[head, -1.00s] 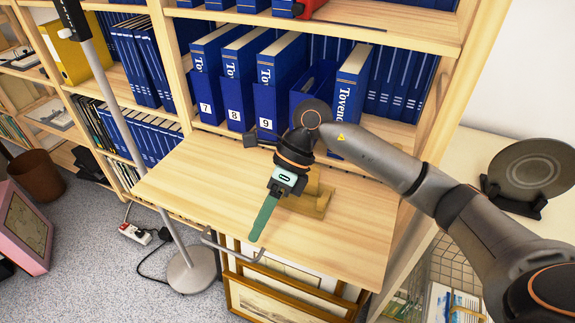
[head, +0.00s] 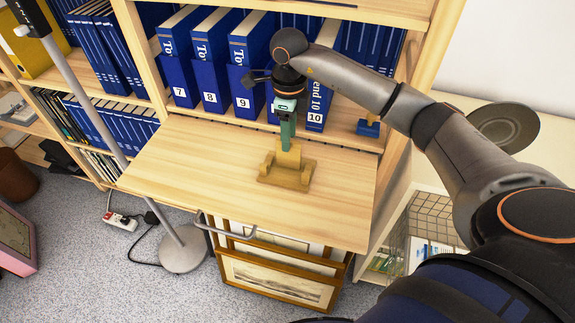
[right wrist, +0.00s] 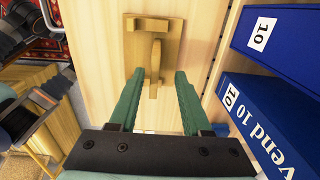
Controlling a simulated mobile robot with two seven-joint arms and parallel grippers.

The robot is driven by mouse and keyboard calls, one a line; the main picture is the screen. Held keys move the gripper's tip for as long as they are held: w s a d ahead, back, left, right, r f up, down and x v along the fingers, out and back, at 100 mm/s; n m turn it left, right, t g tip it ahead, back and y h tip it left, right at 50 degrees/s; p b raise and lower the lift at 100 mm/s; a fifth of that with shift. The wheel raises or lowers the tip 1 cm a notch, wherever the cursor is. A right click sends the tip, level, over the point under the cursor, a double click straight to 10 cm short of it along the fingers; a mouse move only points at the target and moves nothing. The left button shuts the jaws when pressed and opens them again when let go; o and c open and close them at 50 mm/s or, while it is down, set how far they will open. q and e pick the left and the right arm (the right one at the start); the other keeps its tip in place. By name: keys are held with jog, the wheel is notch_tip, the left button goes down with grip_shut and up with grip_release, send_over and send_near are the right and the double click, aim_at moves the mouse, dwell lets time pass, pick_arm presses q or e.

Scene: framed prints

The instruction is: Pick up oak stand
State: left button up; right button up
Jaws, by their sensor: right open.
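The oak stand (head: 286,175) is a small light-brown wooden piece with a flat base and an upright part. It stands on the pull-out shelf board (head: 200,175). My right gripper (head: 287,140) points down just above the stand in the head view, hiding part of its upright. In the right wrist view the two green fingers of the right gripper (right wrist: 158,80) are apart. The upright of the oak stand (right wrist: 155,62) shows between and just beyond the fingertips, with no clear contact. My left gripper does not show.
Blue numbered binders (head: 205,65) stand close behind the board; in the right wrist view a binder (right wrist: 265,110) is right of the fingers. A lamp pole (head: 90,125) stands left. Framed prints (head: 280,275) lean below. The board's left part is clear.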

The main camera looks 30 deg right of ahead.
send_over(288, 167)
jog(key=f, duration=0.5)
jog(key=shift+w+d, duration=0.15)
jog(key=shift+d, duration=0.05)
jog(key=shift+r, duration=0.1)
grip_shut()
dwell(1.0)
